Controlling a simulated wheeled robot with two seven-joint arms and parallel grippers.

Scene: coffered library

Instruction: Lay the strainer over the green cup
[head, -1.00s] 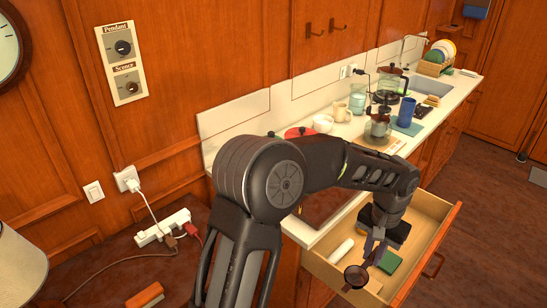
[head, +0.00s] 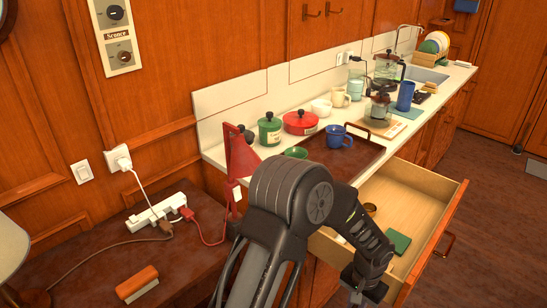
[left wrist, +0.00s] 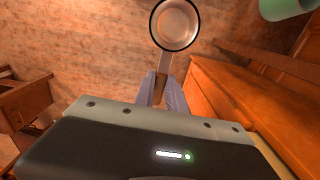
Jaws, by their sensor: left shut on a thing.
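My left gripper (left wrist: 160,92) is shut on the handle of the strainer (left wrist: 175,24), a round dark-rimmed bowl that extends ahead of the fingers in the left wrist view. In the head view my left wrist is at the bottom edge, in front of the open drawer, and the strainer is out of frame. The green cup (head: 297,152) stands on the counter by the tray's left end, partly hidden behind my arm. A green rounded thing (left wrist: 285,8), cut off at the top right of the left wrist view, looks like a cup. The strainer is apart from it. My right gripper is out of view.
The open drawer (head: 452,222) holds a green block (head: 398,242). The brown tray (head: 352,168) carries a blue mug (head: 338,136). A green pot (head: 270,130) and red pot (head: 300,123) stand behind.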

